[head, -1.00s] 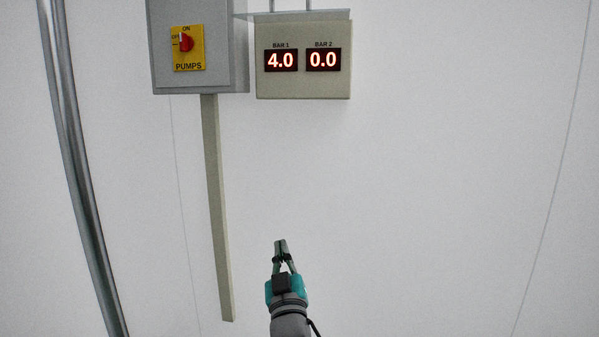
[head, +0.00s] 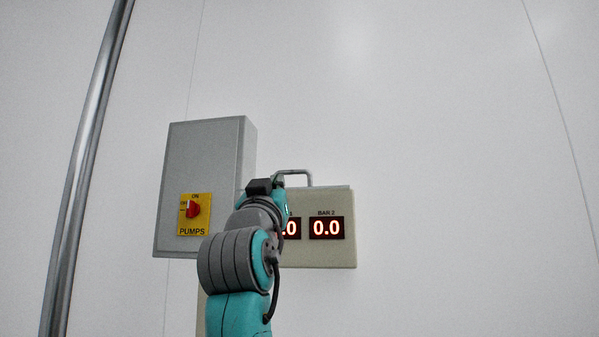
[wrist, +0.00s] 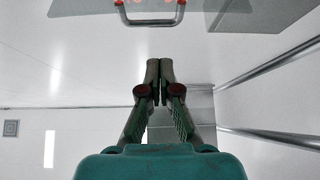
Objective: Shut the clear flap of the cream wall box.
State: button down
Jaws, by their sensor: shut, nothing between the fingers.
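The cream wall box (head: 320,254) hangs on the white wall in the head view, with its left display partly behind my arm. Its clear flap is nearly edge-on along the box top there and looks raised. The flap's grey U-shaped handle (head: 295,172) stands above the box. In the wrist view the clear flap (wrist: 75,8) crosses the top edge, with the handle (wrist: 150,22) beyond my fingertips. My gripper (wrist: 159,62) is shut and empty, apart from the handle in that picture. My wrist hides the fingers in the head view.
A grey PUMPS box (head: 205,165) with a red switch on a yellow plate (head: 194,214) adjoins the cream box on the left. A metal pipe (head: 85,160) runs up the far left. The wall right of the cream box is clear.

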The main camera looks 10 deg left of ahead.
jog(key=w+d+r, duration=0.1)
jog(key=w+r, duration=0.6)
jog(key=r, duration=0.3)
jog(key=f, duration=0.2)
jog(key=w+f, duration=0.1)
jog(key=shift+d+f+m+h, duration=0.15)
jog(key=shift+f+m+h, duration=0.25)
